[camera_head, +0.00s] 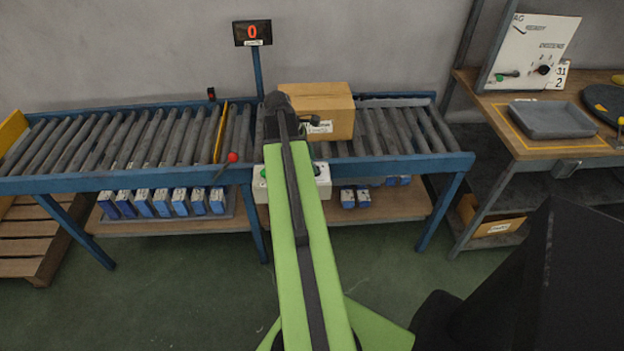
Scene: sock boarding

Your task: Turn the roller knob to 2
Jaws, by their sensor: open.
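A small dark round knob (543,70) sits on the white panel (538,42) at the upper right, with small digits around it. Its pointer setting is too small to read. A white control box (322,182) with green parts is fixed to the conveyor's front rail, and my arm hides its middle. The dark end of my arm, with my gripper (278,101), is over the conveyor beside the cardboard box, far left of the panel. My gripper is open; its fingers are hard to make out, and I see nothing held in it.
A cardboard box (322,108) sits on the roller conveyor (110,180). A display (252,33) on a post reads 0. A red-tipped lever (232,157) stands at the front rail. The right bench (520,148) holds a grey tray (553,119).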

